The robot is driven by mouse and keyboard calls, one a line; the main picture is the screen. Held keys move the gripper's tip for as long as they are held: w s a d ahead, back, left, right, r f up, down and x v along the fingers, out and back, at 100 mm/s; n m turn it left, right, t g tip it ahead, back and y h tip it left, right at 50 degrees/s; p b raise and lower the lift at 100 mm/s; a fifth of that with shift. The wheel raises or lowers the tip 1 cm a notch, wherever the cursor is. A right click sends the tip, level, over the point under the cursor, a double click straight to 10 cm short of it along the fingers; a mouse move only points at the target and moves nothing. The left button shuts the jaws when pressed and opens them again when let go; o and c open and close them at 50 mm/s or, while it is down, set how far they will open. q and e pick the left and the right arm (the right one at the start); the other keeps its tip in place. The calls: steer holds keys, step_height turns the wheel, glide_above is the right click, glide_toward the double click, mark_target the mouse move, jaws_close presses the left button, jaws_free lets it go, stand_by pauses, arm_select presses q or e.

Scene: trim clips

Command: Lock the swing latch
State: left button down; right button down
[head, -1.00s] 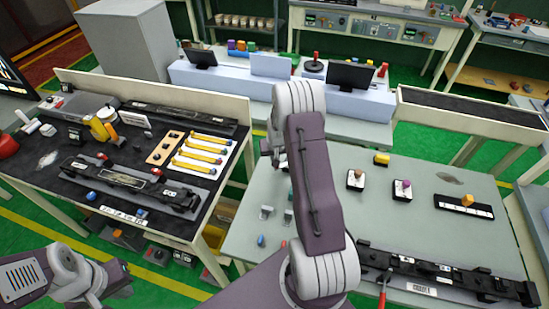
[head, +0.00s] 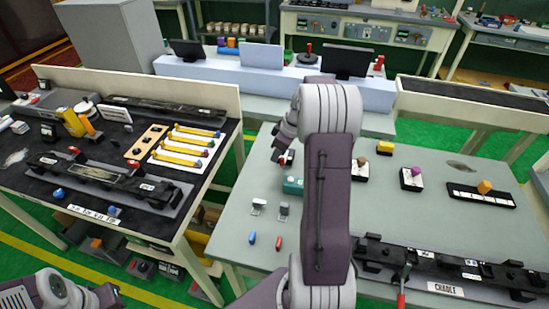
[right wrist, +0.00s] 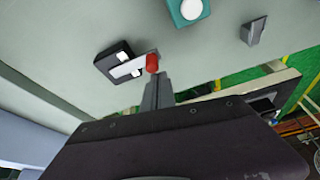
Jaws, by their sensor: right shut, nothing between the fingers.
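The swing latch (right wrist: 125,66) looks like a dark block with a pale bar and a red knob (right wrist: 152,63) at the bar's end. In the right wrist view the knob is right at the tips of my right gripper (right wrist: 156,80). The gripper's fingers are shut with nothing between them; I cannot tell whether they touch the knob. In the head view the latch (head: 287,158) is small, near the far left edge of the grey table, with my right gripper (head: 279,150) over it. My left arm shows at bottom left, but its fingers are out of view.
A teal box (head: 293,186) with a white button (right wrist: 192,9) stands close to the latch. Grey clips (head: 259,205) and blue and red pegs lie nearer. A black cradle rail (head: 440,262) runs along the front right. A purple-knobbed block (head: 411,178) stands on the right of the table.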

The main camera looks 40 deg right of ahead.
steer(key=shift+s+d, duration=0.1)
steer(key=shift+s, duration=0.2)
stand_by(0.4)
steer(key=shift+w+a, duration=1.05)
steer(key=shift+a, duration=0.1)
steer(key=shift+w+a+r, duration=0.15)
steer(key=shift+w+r, duration=0.15)
steer(key=shift+r, duration=0.4)
steer(key=p+v, duration=0.1)
steer(key=v, duration=0.7)
steer(key=shift+w+d+r, duration=0.2)
steer(key=shift+d+r, duration=0.05)
steer(key=shift+d, duration=0.15)
steer(key=shift+s, duration=0.1)
